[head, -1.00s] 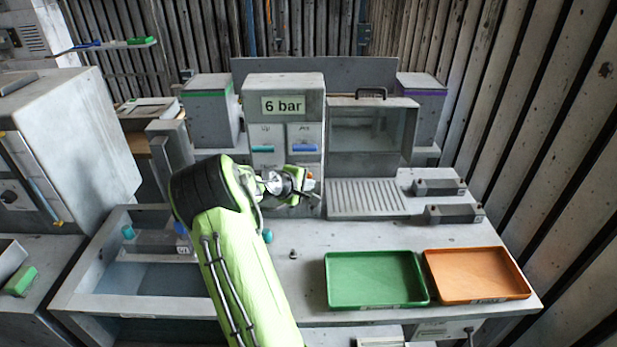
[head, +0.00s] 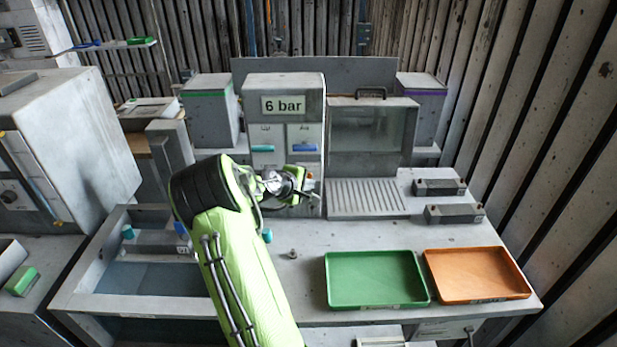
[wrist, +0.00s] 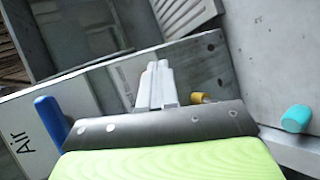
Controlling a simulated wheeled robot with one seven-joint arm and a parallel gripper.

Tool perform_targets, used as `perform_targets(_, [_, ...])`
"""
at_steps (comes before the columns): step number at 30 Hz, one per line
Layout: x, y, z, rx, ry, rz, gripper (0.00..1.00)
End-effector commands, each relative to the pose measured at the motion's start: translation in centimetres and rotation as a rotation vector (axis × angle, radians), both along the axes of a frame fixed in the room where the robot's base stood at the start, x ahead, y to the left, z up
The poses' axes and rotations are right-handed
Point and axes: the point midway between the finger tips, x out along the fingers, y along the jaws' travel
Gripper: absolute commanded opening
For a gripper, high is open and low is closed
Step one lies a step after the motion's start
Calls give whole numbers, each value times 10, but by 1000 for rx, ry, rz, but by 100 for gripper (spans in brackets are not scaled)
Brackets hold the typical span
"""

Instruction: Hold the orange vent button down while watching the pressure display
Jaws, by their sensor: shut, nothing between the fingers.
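The pressure display (head: 283,105) on the upright grey housing reads "6 bar" in the head view. My gripper (head: 312,194) is at the lower front of that housing, below the blue and teal handles. In the wrist view my gripper (wrist: 157,72) is shut and empty, its pale fingers together against or close to the grey panel. A small orange part, likely the vent button (head: 309,176), shows beside the gripper in the head view. A yellow-orange knob (wrist: 200,97) sits right of the fingers in the wrist view. I cannot tell whether the fingers touch the button.
The blue handle (head: 305,148) and teal handle (head: 263,148) are just above my gripper. A glass-fronted box (head: 371,130) stands to the right. A green tray (head: 375,278) and orange tray (head: 478,274) lie at the front right. A sunken basin (head: 150,278) is at left.

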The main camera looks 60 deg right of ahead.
Motion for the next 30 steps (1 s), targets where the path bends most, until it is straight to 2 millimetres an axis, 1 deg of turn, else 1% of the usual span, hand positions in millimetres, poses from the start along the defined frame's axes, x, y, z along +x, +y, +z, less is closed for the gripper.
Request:
perform_targets(11, [0, 0, 0, 0, 0, 0, 0])
perform_targets(20, [4, -8, 1, -1, 0, 0, 0])
perform_targets(30, [4, -8, 0, 0, 0, 0, 0])
